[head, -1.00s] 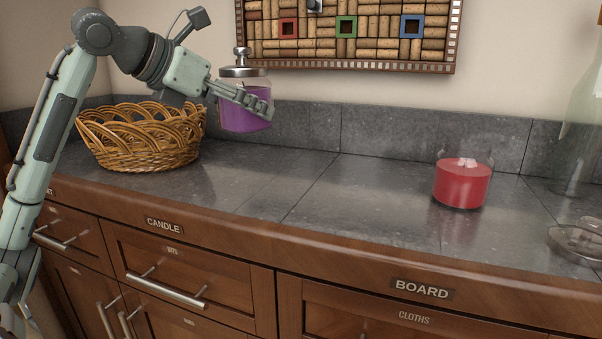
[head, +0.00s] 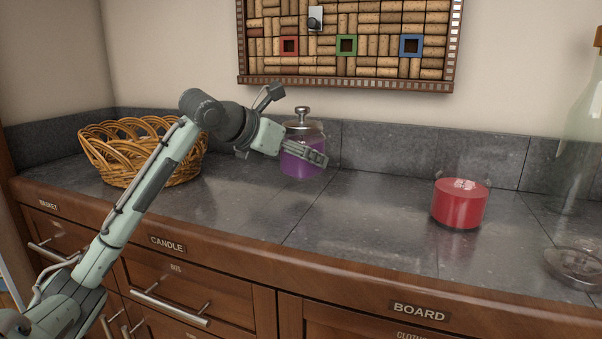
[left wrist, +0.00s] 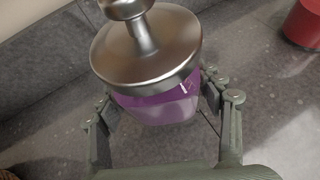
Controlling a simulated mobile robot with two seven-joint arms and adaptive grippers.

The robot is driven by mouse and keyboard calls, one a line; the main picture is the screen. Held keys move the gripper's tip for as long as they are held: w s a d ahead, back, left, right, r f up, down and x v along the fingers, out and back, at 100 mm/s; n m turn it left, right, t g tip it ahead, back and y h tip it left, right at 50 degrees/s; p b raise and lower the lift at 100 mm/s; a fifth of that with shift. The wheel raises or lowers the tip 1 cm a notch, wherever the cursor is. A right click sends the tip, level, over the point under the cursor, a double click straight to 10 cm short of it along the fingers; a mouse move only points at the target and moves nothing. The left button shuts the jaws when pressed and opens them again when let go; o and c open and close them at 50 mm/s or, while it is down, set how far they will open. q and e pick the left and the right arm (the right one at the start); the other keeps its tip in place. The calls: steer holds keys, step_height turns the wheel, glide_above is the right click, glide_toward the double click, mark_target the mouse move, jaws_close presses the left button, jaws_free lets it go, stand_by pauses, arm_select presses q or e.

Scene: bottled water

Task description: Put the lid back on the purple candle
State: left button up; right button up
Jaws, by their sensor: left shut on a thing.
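The purple candle (head: 302,161) is a glass jar of purple wax near the back of the counter. Its silver knobbed lid (head: 303,125) sits on top of the jar. My left gripper (head: 307,153) is shut around the jar's sides below the lid, and the candle looks upright. The left wrist view shows the lid (left wrist: 146,45) from above, covering the jar's mouth, with purple wax (left wrist: 165,106) below it between the fingers. I cannot tell whether the jar's base touches the counter. My right gripper is out of view.
A red candle (head: 459,204) without a lid on it stands to the right. A metal and glass lid (head: 574,267) lies at the far right, near a tall glass vessel (head: 582,140). A wicker basket (head: 145,160) stands at the left. The counter middle (head: 350,215) is clear.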

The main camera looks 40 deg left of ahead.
mark_target(301, 173)
arm_select(q)
steer(key=shift+f, duration=1.9)
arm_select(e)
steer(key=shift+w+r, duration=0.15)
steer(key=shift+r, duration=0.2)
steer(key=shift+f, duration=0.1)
arm_select(q)
steer(key=o, duration=1.2)
steer(key=shift+f, duration=0.2)
steer(key=o, duration=0.5)
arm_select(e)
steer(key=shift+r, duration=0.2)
arm_select(q)
steer(key=shift+r, duration=0.1)
